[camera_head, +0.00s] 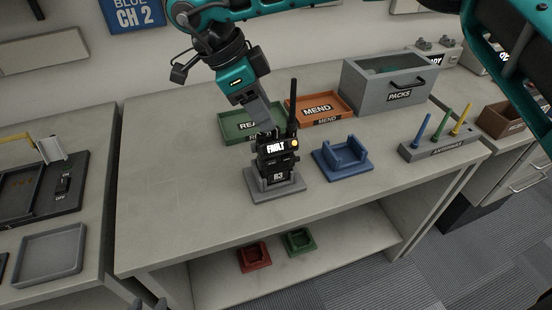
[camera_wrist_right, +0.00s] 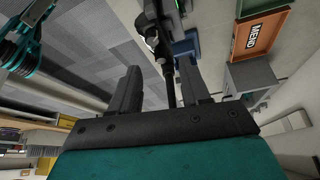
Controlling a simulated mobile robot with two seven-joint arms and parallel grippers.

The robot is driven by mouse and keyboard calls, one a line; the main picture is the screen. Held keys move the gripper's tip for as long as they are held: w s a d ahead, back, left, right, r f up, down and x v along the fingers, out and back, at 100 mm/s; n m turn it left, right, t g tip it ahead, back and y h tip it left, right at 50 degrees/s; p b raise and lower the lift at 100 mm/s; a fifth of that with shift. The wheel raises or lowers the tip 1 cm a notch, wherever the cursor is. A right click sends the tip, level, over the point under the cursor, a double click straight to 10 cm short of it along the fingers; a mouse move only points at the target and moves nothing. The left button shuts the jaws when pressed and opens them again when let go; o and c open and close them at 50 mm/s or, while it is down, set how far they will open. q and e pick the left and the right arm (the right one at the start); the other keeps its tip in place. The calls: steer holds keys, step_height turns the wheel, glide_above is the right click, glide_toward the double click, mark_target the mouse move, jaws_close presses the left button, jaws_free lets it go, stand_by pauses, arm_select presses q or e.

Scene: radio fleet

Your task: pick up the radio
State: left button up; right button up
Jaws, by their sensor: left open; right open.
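The black radio (camera_head: 277,163) stands upright in a grey cradle (camera_head: 262,194) on the workbench. Contact cannot be told. My left gripper (camera_head: 137,304) shows only as dark tips at the bottom edge, open and away from the radio.
An empty blue cradle (camera_head: 355,168) stands right of the radio. Behind are a green tray (camera_head: 232,124), an orange MEND tray (camera_head: 337,101) and a grey PACKS bin (camera_head: 360,93). A grey holder (camera_head: 420,157) carries coloured pegs. The bench's left part is clear.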

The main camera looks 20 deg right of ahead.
mark_target(270, 139)
steer(key=shift+x, duration=1.85)
steer(key=shift+w+d, duration=0.1)
steer(key=shift+r, duration=0.1)
jaws_close()
